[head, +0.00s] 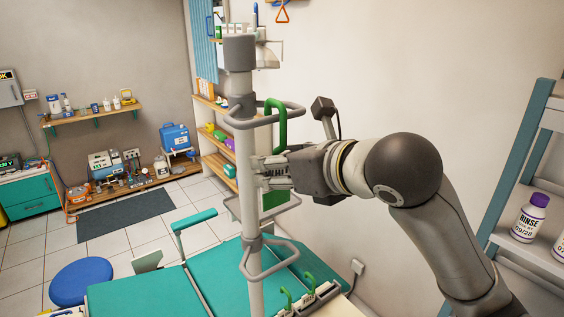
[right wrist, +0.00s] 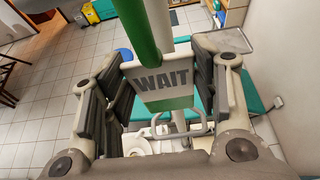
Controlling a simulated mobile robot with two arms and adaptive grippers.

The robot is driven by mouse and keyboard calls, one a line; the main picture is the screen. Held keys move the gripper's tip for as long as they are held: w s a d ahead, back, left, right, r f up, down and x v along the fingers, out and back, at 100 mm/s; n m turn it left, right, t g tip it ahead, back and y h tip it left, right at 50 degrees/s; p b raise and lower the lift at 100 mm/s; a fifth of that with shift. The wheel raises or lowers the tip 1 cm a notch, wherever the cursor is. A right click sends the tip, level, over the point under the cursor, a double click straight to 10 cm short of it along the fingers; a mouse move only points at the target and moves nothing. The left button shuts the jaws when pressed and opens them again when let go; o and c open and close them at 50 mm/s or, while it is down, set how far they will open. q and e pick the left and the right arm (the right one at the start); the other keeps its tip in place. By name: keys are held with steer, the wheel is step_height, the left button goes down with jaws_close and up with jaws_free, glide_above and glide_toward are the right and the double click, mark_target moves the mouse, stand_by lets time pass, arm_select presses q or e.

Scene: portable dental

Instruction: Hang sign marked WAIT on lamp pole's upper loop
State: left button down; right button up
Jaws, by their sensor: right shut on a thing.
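The white sign marked WAIT (right wrist: 166,80), with a green lower band, is between the fingers of my right gripper (right wrist: 168,85). Its green hook (head: 280,122) rises above the gripper in the head view. The pale lamp pole (head: 245,165) stands just left of the gripper. The pole's grey upper loop (head: 292,105) is at the hook's height, and the hook overlaps it in the picture. I cannot tell whether the hook is over the loop's bar or only beside it. My right gripper in the head view (head: 262,172) is shut on the sign. My left gripper is not in view.
A lower loop (head: 283,262) sticks out from the pole below. A grey tray (head: 290,203) is behind the pole. A teal dental chair (head: 215,260) and more green hooks (head: 309,280) are underneath. A shelf with a rinse bottle (head: 530,218) stands right.

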steer(key=shift+f, duration=0.3)
steer(key=o, duration=1.1)
